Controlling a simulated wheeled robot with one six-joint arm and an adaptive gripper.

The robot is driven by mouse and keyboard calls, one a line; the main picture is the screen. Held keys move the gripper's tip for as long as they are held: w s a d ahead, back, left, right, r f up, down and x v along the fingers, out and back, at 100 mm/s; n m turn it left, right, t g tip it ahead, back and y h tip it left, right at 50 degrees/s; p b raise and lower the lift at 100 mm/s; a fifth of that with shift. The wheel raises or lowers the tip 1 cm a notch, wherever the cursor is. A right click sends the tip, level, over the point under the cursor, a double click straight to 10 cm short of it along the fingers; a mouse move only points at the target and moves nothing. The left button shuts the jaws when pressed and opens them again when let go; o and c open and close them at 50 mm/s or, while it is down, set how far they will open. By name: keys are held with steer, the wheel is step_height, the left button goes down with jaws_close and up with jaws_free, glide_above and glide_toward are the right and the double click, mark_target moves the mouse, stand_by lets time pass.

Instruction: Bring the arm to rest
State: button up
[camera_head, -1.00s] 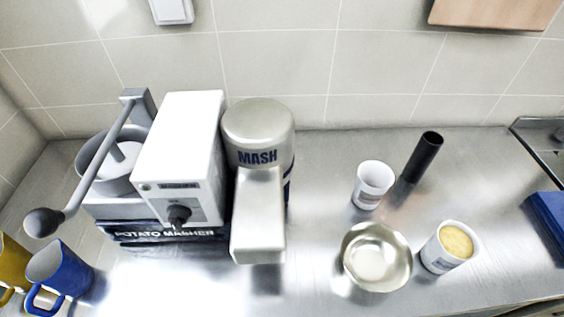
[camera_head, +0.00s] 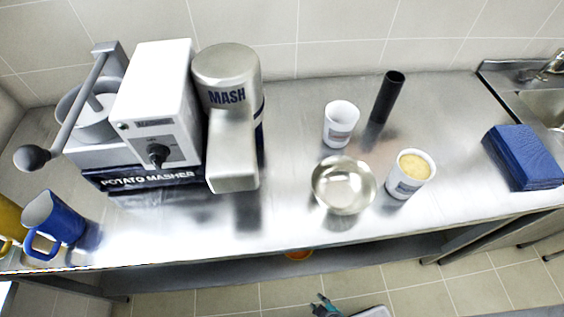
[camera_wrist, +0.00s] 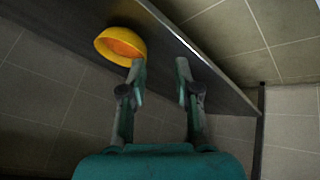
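My gripper (camera_wrist: 161,72) shows in the wrist view with its two fingers apart and nothing between them. A yellow bowl-like object with an orange inside (camera_wrist: 121,46) lies beyond the left fingertip, by the edge of a dark shelf or panel. I cannot tell if the finger touches it. In the head view my gripper (camera_head: 323,303) shows only partly at the bottom edge, below the counter's front. A small orange piece (camera_head: 299,254) shows just under the counter edge there.
The steel counter (camera_head: 290,225) holds a potato masher machine (camera_head: 155,110), a blue mug (camera_head: 52,222), a white cup (camera_head: 341,124), a black cylinder (camera_head: 387,97), a steel bowl (camera_head: 343,185), a cup with yellow contents (camera_head: 410,174) and blue cloths (camera_head: 523,157). Floor lies in front.

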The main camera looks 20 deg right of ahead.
steer(key=s+r+m+t, duration=0.2)
steer(key=r, duration=1.2)
steer(key=s+d+r+m+t, duration=0.1)
steer(key=s+r+m+t, duration=0.1)
steer(key=r, duration=1.3)
steer(key=s+r+m+t, duration=0.3)
steer(key=r+t, duration=0.1)
steer(key=r, duration=1.1)
steer(key=shift+d+r+h, duration=0.15)
steer(key=shift+d+h, duration=0.1)
steer(key=shift+h, duration=0.05)
